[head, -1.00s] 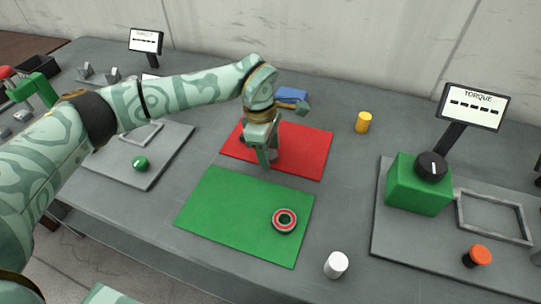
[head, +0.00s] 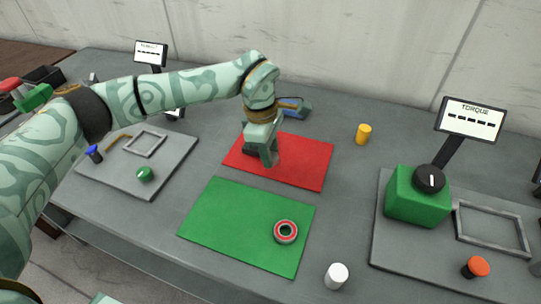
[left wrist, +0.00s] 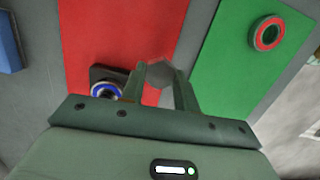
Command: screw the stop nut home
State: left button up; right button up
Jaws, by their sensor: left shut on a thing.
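My left gripper (head: 264,155) is over the red mat (head: 308,160), its fingers pointing down. In the left wrist view its fingers (left wrist: 160,85) are shut on a grey hexagonal piece (left wrist: 160,72), which looks like the stop nut. In the head view the fingers mostly hide this piece. A dark block with a blue-and-white ring (left wrist: 106,90) sits on the red mat beside the gripper, apart from the held piece. A dark ring piece with a red band (head: 286,231) lies on the green mat (head: 225,215). My right gripper is out of view.
A grey board with a green box (head: 416,200), a black knob and a frame stands at the right, below a TORQUE display (head: 470,119). A white cylinder (head: 336,275) and a yellow cylinder (head: 363,134) stand on the table. Another grey board (head: 120,175) lies at the left.

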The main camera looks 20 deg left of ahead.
pick_arm(q)
jog(key=s+r+p, duration=0.3)
jog(key=s+r, duration=0.6)
jog(key=s, duration=0.4)
jog(key=shift+s+a, duration=0.2)
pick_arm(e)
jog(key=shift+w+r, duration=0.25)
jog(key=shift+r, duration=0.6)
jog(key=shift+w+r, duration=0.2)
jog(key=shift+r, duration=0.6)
pick_arm(q)
jog(key=s+a+m, duration=0.1)
jog(key=m, duration=0.5)
jog(key=s+a+f+m+g+y, duration=0.1)
jog(key=a+m, duration=0.1)
jog(key=m, duration=0.4)
jog(key=s+a+m, duration=0.1)
jog(key=m, duration=0.5)
jog(key=shift+a+f+g+y, duration=0.25)
jog(key=shift+a+g+y, duration=0.15)
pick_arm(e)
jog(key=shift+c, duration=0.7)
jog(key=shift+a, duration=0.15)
